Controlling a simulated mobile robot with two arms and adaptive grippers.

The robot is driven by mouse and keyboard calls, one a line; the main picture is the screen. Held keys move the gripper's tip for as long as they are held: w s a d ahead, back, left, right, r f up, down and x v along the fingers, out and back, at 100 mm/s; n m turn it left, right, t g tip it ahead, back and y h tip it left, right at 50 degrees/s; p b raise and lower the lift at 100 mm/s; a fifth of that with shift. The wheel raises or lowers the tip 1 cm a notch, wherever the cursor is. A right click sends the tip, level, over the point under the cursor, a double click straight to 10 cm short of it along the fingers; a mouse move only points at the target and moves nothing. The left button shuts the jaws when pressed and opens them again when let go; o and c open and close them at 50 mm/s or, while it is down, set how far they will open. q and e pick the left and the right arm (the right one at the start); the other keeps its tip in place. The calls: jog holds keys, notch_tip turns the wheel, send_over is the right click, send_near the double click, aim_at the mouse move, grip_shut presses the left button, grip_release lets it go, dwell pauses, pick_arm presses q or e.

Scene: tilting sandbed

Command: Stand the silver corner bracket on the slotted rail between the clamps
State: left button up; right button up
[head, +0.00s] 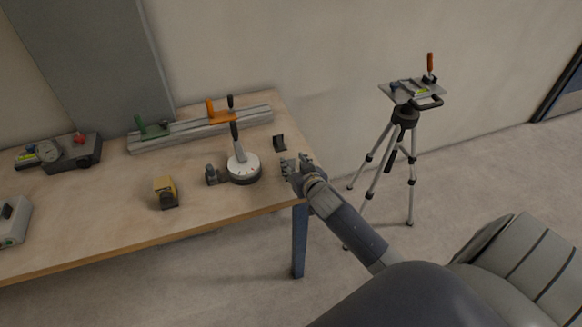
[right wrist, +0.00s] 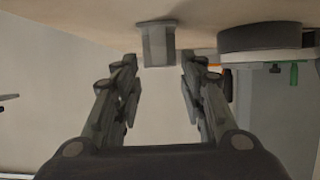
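A small grey angled bracket (head: 279,142) stands near the table's right edge; in the head view it looks dark. The right wrist view shows a grey angled piece (right wrist: 157,45) ahead of the fingers, apparently the same bracket. My right gripper (head: 297,162) is at the table's right edge, just short of it. In the wrist view my right gripper (right wrist: 160,75) is open and empty. The slotted rail (head: 193,133) lies along the back of the table, with a green clamp (head: 152,129) and an orange clamp (head: 217,114) on it. My left gripper is out of view.
A round dial base (head: 243,170) with an upright handle stands left of my gripper. Beside it are a small grey piece (head: 212,176) and a yellow block (head: 165,191). A gauge unit (head: 68,153) is far left. A tripod (head: 405,115) stands right of the table.

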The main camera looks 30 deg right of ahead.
aim_at(290, 160)
jog(key=shift+w+d, duration=0.1)
jog(key=shift+w, duration=0.3)
jog(key=shift+p+x, duration=0.3)
jog(key=shift+x, duration=1.8)
jog(key=shift+s, duration=0.1)
jog(key=shift+c, duration=0.3)
jog(key=c, duration=0.8)
